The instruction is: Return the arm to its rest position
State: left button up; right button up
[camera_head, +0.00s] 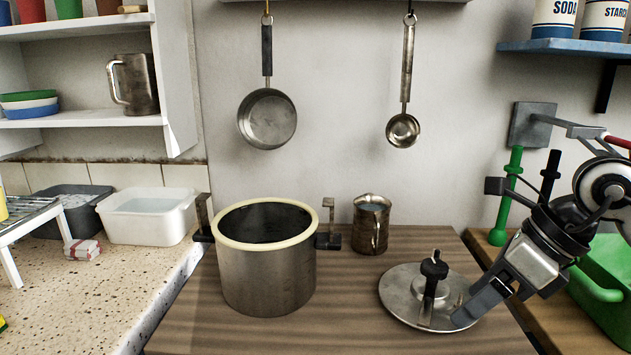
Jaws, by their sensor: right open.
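My right gripper (486,298) comes in from the right and is open, with nothing seen between its fingers. Its near finger overlaps the right edge of a round metal lid (403,293) in the picture; I cannot tell if they touch. The lid lies flat on the wooden worktop (350,335) with its black knob up. A large steel pot (267,278) with a cream rim stands open to the left of the lid. My left gripper is not in view.
A metal jug (371,226) stands behind the lid. A green container (606,285) and a green tap-like post (509,195) are near my right arm. A pan (267,119) and a ladle (403,131) hang on the wall. A blue shelf (570,48) overhangs at upper right.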

jog(key=s+a+r+m+g+y+p, duration=0.1)
jog(key=s+a+m+y, duration=0.15)
jog(key=a+y, duration=0.5)
jog(key=s+a+r+m+g+y+p, duration=0.1)
jog(key=s+a+m+y, duration=0.15)
jog(key=a+y, duration=0.45)
jog(key=w+d+f+m+t+h+p, duration=0.1)
jog(key=w+d+f+m+t+h, duration=0.25)
jog(key=m+t, duration=0.8)
jog(key=d+f+m+t+h+p, duration=0.15)
jog(key=f+m+t+h, duration=0.45)
jog(key=m, duration=1.1)
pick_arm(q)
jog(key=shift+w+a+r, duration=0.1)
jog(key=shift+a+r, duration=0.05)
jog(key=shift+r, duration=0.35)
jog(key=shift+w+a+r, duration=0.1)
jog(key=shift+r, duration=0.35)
pick_arm(e)
jog(key=s+d+f+m+g+h, duration=0.1)
jog(key=s+f+m+g+h, duration=0.2)
jog(key=s+f+m, duration=0.2)
jog(key=s+d+f+m+g+h, duration=0.1)
jog(key=s+f+m+g+h, duration=0.3)
jog(key=s+f, duration=0.3)
notch_tip(320, 180, down, 5)
jog(key=shift+d+f+m, duration=0.1)
jog(key=shift+d+m, duration=0.05)
jog(key=shift+m, duration=0.2)
